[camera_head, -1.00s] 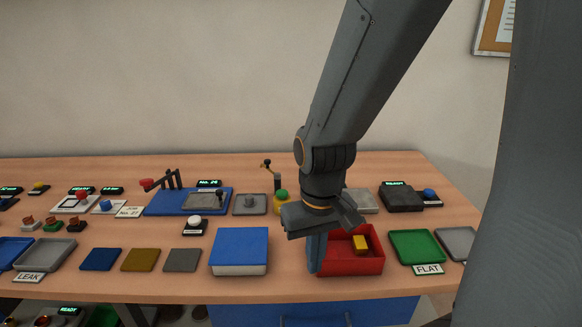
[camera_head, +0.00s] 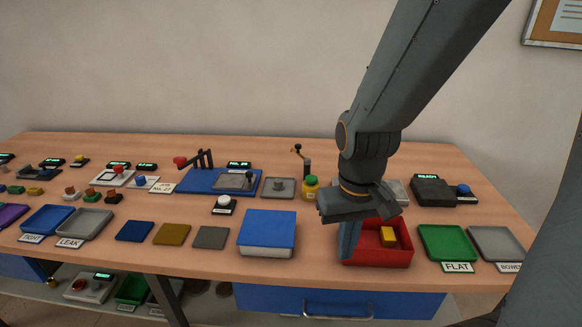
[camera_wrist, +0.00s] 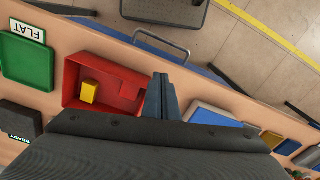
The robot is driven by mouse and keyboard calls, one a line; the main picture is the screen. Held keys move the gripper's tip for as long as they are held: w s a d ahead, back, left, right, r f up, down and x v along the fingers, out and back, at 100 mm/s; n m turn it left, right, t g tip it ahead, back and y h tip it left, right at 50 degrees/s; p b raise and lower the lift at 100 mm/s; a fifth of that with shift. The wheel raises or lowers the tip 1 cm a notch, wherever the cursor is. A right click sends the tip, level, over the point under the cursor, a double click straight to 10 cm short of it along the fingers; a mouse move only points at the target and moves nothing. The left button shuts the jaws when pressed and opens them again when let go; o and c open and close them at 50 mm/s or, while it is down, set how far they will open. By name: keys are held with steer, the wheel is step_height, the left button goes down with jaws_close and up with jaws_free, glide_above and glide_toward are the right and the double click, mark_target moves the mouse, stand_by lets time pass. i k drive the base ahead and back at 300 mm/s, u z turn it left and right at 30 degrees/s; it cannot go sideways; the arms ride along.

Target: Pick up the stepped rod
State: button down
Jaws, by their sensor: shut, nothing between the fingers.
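I cannot make out a stepped rod in either view. My gripper (camera_head: 348,252) is shut and empty, pointing down at the left side of the red bin (camera_head: 383,257). In the wrist view the closed fingers (camera_wrist: 161,82) show beside the bin (camera_wrist: 72,85). A yellow block (camera_head: 389,236) lies in the bin, apart from the fingers; it also shows in the wrist view (camera_wrist: 89,92). The arm and fingers hide part of the bin in the head view.
A blue-topped box (camera_head: 267,230) stands left of the bin, and a green tray (camera_head: 447,243) labelled FLAT lies right. Behind are a yellow bottle (camera_head: 310,188) and a black device (camera_head: 433,191). A drawer handle (camera_head: 338,309) juts out below the table's front edge.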

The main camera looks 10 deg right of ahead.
mark_target(278, 186)
steer(key=z, duration=3.55)
steer(key=k, duration=1.15)
steer(key=u, duration=2.05)
steer(key=i, duration=0.5)
steer(key=z, duration=0.05)
